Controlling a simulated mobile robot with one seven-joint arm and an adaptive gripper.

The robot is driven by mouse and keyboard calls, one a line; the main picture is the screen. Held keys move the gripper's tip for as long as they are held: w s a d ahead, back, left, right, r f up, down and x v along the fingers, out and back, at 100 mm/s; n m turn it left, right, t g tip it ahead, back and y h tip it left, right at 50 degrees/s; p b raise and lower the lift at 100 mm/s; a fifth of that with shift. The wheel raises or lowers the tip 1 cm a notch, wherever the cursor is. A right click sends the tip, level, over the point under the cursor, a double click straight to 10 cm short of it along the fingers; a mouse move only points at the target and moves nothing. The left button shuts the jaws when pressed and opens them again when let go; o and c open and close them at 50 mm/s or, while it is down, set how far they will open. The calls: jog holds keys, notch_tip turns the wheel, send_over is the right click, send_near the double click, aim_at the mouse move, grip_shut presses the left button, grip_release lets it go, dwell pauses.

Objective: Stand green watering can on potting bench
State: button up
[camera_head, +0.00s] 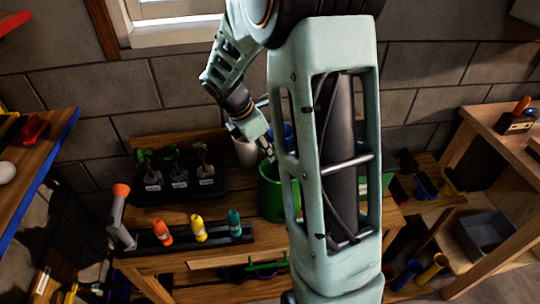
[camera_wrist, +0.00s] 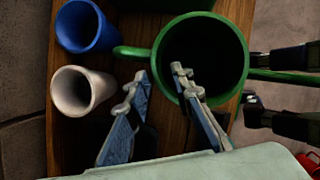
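The green watering can (camera_head: 268,196) stands upright on the wooden potting bench (camera_head: 238,187), partly hidden behind my arm. In the wrist view I look down into the open top of the can (camera_wrist: 238,60), with green parts sticking out to both sides. My gripper (camera_head: 268,153) is low over the can. In the wrist view my gripper (camera_wrist: 160,72) has its fingertips apart, the right one overlapping the can's opening and the left one outside its rim. I see nothing held between them; whether a finger touches the can is unclear.
A blue cup (camera_wrist: 88,27) and a white cup (camera_wrist: 75,92) stand left of the can. A black seedling tray (camera_head: 180,188) and a dark rack with orange, yellow and teal bottles (camera_head: 199,229) occupy the bench's left part. A grey-handled tool (camera_head: 120,215) stands at its left edge.

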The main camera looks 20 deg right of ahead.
jog(key=v, duration=0.8)
jog(key=shift+r, duration=0.15)
